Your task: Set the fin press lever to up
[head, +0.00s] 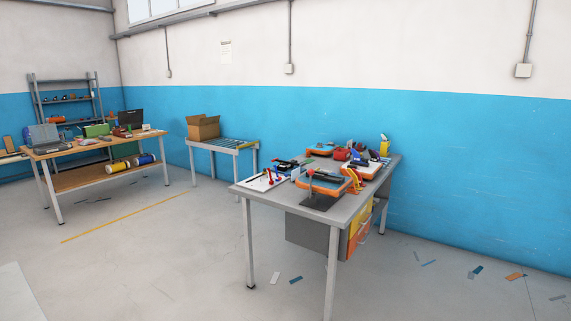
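A grey workbench (352,212) stands right of centre with several small devices on it. Near its front edge is a dark base plate (318,203) with a thin upright post topped by a red knob (310,171); this looks like a lever, but I cannot tell for sure that it is the fin press. An orange and dark device (327,183) sits just behind it. An orange curved part (354,180) stands to its right. The lever's exact position is too small to read. My gripper is not in view.
A white board with red and blue pieces (263,182) lies at the bench's left end. A roller table with a cardboard box (203,127) stands behind. A wooden-topped table (70,150) is at left. Scraps (295,280) lie on the floor; the floor at left front is mostly open.

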